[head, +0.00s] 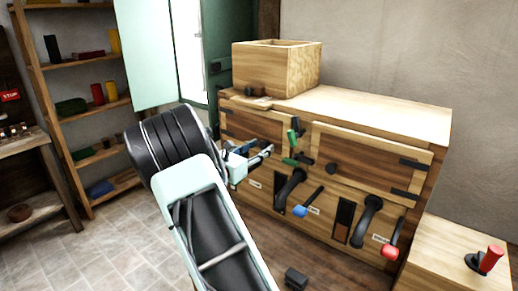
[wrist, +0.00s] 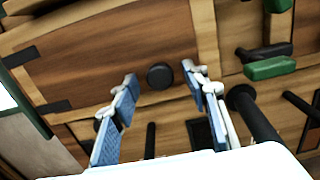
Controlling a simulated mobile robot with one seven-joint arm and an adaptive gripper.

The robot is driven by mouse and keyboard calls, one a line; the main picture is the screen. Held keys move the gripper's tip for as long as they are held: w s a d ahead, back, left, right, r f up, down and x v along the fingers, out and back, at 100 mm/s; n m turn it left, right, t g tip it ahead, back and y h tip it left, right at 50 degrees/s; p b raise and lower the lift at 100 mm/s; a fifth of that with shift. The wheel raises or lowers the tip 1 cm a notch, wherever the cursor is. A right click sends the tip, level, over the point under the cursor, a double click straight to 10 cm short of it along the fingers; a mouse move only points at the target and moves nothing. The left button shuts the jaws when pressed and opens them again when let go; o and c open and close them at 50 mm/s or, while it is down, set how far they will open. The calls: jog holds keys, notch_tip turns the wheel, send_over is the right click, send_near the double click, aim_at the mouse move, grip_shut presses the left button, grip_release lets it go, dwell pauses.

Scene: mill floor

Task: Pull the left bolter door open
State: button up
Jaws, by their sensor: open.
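The bolter is a wooden cabinet (head: 395,112) with two hinged doors on its front. The left bolter door (head: 258,122) looks closed and is partly hidden by my arm and gripper in the head view. In the wrist view, the left door (wrist: 110,60) fills the upper left, with dark hinges at its left side. Its round dark knob (wrist: 160,76) shows between my fingertips in the picture; I cannot tell whether they reach around it. My gripper (head: 257,153) is open in front of this door, with its blue-padded fingers apart and nothing held.
Green turn latches (head: 296,130) sit between the doors. The right door (head: 372,158) is closed. Dark curved spouts (head: 290,187) and a red-tipped handle (head: 390,252) stick out below. A wooden box (head: 277,70) stands on top. Shelves (head: 85,65) are left; the floor (head: 120,240) there is clear.

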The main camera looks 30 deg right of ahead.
grip_shut()
jog(key=shift+a, duration=0.2)
